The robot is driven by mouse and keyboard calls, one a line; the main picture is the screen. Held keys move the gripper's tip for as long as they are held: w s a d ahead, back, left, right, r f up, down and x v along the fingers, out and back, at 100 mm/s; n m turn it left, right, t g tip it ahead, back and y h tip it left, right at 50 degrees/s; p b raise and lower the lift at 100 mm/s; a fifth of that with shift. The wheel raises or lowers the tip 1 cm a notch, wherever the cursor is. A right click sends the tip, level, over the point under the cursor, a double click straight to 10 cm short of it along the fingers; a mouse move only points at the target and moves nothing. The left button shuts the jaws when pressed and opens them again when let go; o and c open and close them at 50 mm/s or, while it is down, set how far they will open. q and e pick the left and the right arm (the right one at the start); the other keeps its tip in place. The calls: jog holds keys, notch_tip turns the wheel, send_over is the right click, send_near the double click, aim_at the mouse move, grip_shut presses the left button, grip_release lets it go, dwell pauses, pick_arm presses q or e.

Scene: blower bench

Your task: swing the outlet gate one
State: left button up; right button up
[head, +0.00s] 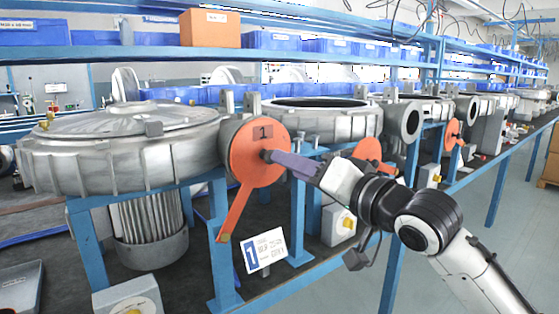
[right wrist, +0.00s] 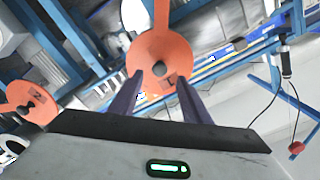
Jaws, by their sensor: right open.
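The outlet gate one (head: 257,140) is an orange disc marked 1 on the outlet of the nearest blower (head: 110,165). Its lever arm (head: 234,212) hangs down and to the left. In the right wrist view the gate's disc (right wrist: 150,47) faces me, with a dark round knob (right wrist: 157,71) at its middle. My right gripper (head: 274,157) is at the disc's front from the right. In the right wrist view its purple fingers (right wrist: 158,85) are open, one on each side of the knob; I cannot tell whether they touch it. My left gripper is not in view.
A second orange gate (head: 368,150) is further along; it also shows in the right wrist view (right wrist: 25,102). Blue bench posts (head: 298,222) stand nearby. The aisle floor (head: 478,218) on the right is clear.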

jog(key=x, duration=0.5)
jog(key=shift+w+a, duration=0.1)
grip_shut()
